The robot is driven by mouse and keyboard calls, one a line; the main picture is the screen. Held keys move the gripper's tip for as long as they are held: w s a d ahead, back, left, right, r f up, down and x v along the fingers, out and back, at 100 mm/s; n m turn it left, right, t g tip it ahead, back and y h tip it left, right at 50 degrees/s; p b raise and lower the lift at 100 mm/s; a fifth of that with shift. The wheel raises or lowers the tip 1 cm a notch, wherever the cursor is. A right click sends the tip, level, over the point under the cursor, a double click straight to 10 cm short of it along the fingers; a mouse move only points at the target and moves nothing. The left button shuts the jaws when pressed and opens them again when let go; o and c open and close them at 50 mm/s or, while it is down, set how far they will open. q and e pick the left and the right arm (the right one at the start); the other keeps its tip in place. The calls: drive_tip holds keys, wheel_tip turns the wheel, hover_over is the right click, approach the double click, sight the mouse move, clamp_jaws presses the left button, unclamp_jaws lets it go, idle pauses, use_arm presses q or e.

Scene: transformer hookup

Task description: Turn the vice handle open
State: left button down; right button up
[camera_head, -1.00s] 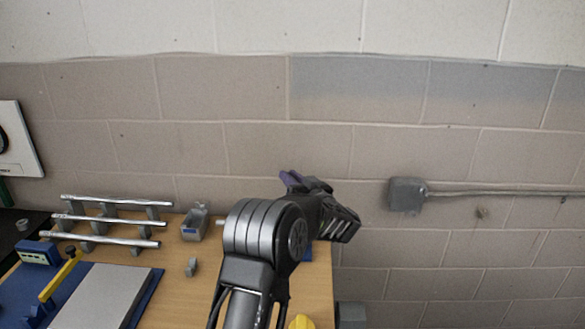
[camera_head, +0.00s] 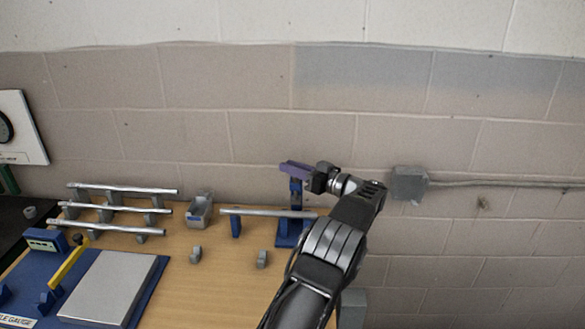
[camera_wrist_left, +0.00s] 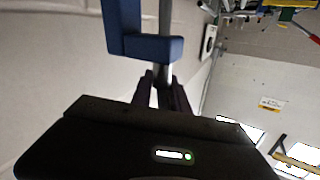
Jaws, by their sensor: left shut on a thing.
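The blue vice (camera_head: 295,215) stands upright at the right end of the wooden bench in the head view. My left gripper (camera_head: 297,169) reaches it from the right, with its purple fingers at the top of the vice. In the left wrist view a grey bar, which looks like the vice handle (camera_wrist_left: 166,70), runs beside a blue part of the vice (camera_wrist_left: 150,47) down to the fingers (camera_wrist_left: 164,92). The gripper is shut on it; the exact contact is dark and small. The handle is hidden in the head view. My right gripper is not in view.
Small grey blocks (camera_head: 262,259) stand on the bench (camera_head: 215,285). The block wall is close behind.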

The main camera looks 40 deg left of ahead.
use_arm(q)
drive_tip(key=shift+s+a, duration=0.1)
drive_tip(key=c, duration=1.5)
unclamp_jaws()
drive_tip(key=shift+s+r, duration=0.1)
drive_tip(key=shift+s, duration=0.05)
drive_tip(key=shift+w+d, duration=0.25)
drive_tip(key=shift+d, duration=0.35)
drive_tip(key=d, duration=0.2)
drive_tip(key=d+b, duration=0.1)
drive_tip(key=d, duration=0.1)
drive_tip(key=d+b, duration=0.1)
drive_tip(key=d, duration=0.1)
drive_tip(key=shift+w+d, duration=0.25)
drive_tip(key=shift+w, duration=0.1)
